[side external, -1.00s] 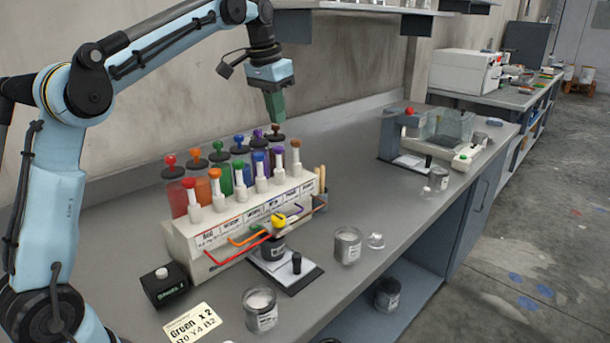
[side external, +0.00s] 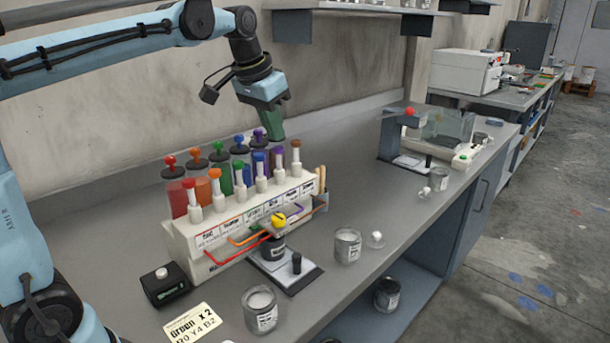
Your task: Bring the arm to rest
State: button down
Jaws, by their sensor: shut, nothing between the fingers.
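My gripper (side external: 274,128) points down just behind the right end of the dispenser rack (side external: 215,240), near the tops of the colored bottles. Its green fingers are shut with nothing between them. Their tips overlap the rear right bottles in this view, so I cannot tell the exact gap. My pale blue arm reaches in from the upper left.
Open jars (side external: 347,246) (side external: 260,310), a label card (side external: 195,324) and a black box (side external: 165,284) are nearby. A wall shelf (side external: 350,12) hangs behind. Bench space at right is partly clear.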

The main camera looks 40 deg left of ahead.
jog(key=s+d+f+t, duration=0.1)
jog(key=s+d+f, duration=0.2)
jog(key=s+f, duration=0.3)
jog(key=s+d+f+t, duration=0.2)
jog(key=s+d+f, duration=0.1)
jog(key=s+f, duration=0.4)
jog(key=shift+s+d+f, duration=0.25)
jog(key=shift+s+f, duration=0.05)
jog(key=shift+f, duration=0.2)
dwell(0.7)
